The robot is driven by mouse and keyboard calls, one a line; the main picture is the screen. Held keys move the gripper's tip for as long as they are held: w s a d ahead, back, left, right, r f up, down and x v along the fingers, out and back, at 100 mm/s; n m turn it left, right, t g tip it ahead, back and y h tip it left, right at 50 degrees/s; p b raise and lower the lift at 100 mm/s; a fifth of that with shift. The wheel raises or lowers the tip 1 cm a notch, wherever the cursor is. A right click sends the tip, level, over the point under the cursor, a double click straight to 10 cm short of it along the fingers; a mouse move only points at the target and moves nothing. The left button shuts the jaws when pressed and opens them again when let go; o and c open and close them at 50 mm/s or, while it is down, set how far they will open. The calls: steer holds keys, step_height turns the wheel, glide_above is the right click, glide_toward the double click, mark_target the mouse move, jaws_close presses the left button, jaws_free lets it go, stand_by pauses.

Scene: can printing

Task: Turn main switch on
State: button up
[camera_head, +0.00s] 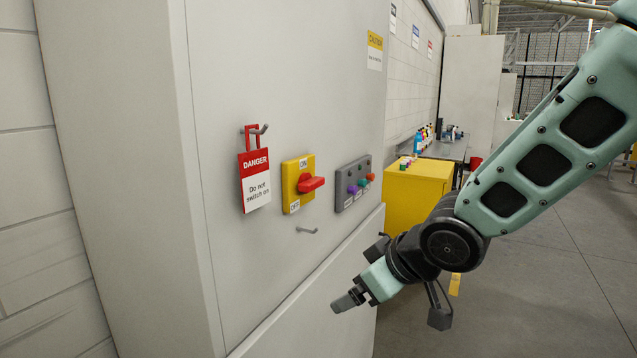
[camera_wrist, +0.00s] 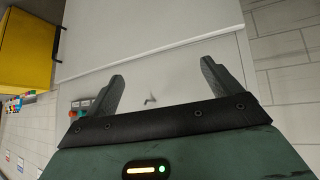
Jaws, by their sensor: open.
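The main switch is a red knob (camera_head: 311,183) on a yellow plate (camera_head: 291,190) on the grey cabinet front. The plate reads ON at the top and OFF at the bottom. The knob's handle looks about level, and I cannot tell exactly which label it is set to. My gripper (camera_head: 350,299) is open and empty, below and to the right of the switch, apart from the cabinet. In the wrist view both fingers of my gripper (camera_wrist: 162,70) are spread with nothing between them. The switch does not show in the wrist view.
A red-and-white DANGER tag (camera_head: 255,184) hangs on a hook left of the switch. An empty hook (camera_head: 307,231) sits below the switch and also shows in the wrist view (camera_wrist: 150,101). A grey button panel (camera_head: 353,184) is right. A yellow cabinet (camera_head: 415,195) stands behind.

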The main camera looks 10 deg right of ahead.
steer(key=w+d+r+n+t+y, duration=0.1)
steer(key=w+d+r+t+y, duration=0.35)
steer(key=w, duration=0.45)
steer(key=n+y+p, duration=0.2)
steer(key=y, duration=0.4)
glide_toward(317, 186)
steer(key=shift+g, duration=0.45)
steer(key=p+x, duration=0.1)
steer(key=x, duration=0.1)
steer(key=p+x, duration=0.2)
steer(key=x, duration=0.1)
steer(key=p+x, duration=0.1)
steer(key=x, duration=0.2)
steer(key=shift+w+r+p, duration=0.25)
steer(key=shift+r+p, duration=0.15)
steer(key=shift+w+a+f, duration=0.1)
steer(key=shift+w+a, duration=0.35)
steer(key=shift+a, duration=0.05)
steer(key=c, duration=1)
